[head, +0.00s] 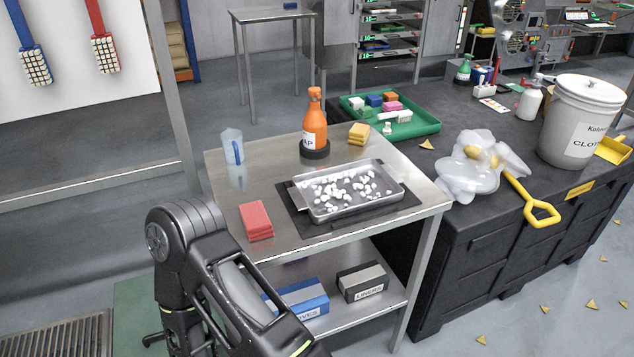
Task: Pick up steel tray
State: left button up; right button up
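The steel tray (318,212) is a shallow rectangular pan lying on a dark mat (296,215) on the steel table (275,165). Several small white pieces (345,189) are scattered on its floor. Its rim is clear on all sides and nothing touches it from above. One of my arms shows at the bottom left, in front of the table's near left corner, bent and short of the tray. No gripper fingers show in the head view.
Red cloths (256,220), an orange bottle (314,122), a yellow sponge stack (358,133) and a clear jug (232,146) stand around the tray. Boxes sit on the lower shelf. A black bench (470,250) adjoins on the right, holding a green tray (425,122) and white bucket (583,120).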

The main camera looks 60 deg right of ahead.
aim_at(335, 192)
jog(key=z, duration=2.35)
jog(key=i+l+z, duration=0.1)
jog(key=l+z, duration=0.35)
